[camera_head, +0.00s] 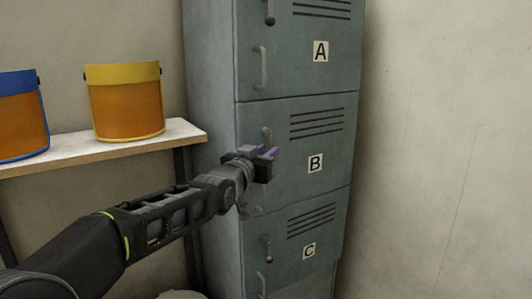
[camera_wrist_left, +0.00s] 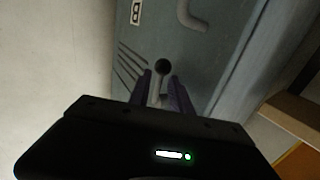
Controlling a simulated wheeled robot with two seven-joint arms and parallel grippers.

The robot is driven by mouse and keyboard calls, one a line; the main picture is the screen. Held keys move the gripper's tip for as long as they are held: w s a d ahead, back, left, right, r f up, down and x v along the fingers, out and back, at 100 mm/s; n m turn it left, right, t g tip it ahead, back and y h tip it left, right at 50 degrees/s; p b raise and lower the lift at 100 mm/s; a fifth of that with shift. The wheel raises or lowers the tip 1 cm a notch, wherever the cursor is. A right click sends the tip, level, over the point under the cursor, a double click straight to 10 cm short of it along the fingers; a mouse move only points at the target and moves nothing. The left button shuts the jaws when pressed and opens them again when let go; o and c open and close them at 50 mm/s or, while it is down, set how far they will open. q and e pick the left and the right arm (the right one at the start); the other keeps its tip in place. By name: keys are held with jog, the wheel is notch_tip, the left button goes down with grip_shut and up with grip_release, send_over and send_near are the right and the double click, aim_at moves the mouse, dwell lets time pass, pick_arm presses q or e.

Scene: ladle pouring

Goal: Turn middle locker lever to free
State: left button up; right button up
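The middle locker door (camera_head: 325,140) carries the letter B (camera_head: 315,163) and is closed. Its lever shows its upper end (camera_head: 266,133) above my left gripper in the head view; the rest is hidden behind the gripper. In the left wrist view the lever's dark ball knob (camera_wrist_left: 162,66) and part of its shaft show. My left gripper (camera_head: 262,153) is in front of the door, with its purple fingers (camera_wrist_left: 162,88) on either side of the shaft. The fingers look apart, with a gap beside the shaft. My right gripper is not in view.
Door A (camera_head: 340,65) is above and door C (camera_head: 325,225) below, each with its own lever and handle. A shelf (camera_head: 185,131) at left holds a yellow-rimmed bucket (camera_head: 125,105) and a blue-rimmed bucket (camera_head: 20,118). The wall at right is bare.

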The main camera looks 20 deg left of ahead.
pick_arm(q)
jog(key=shift+c, duration=0.3)
grip_shut()
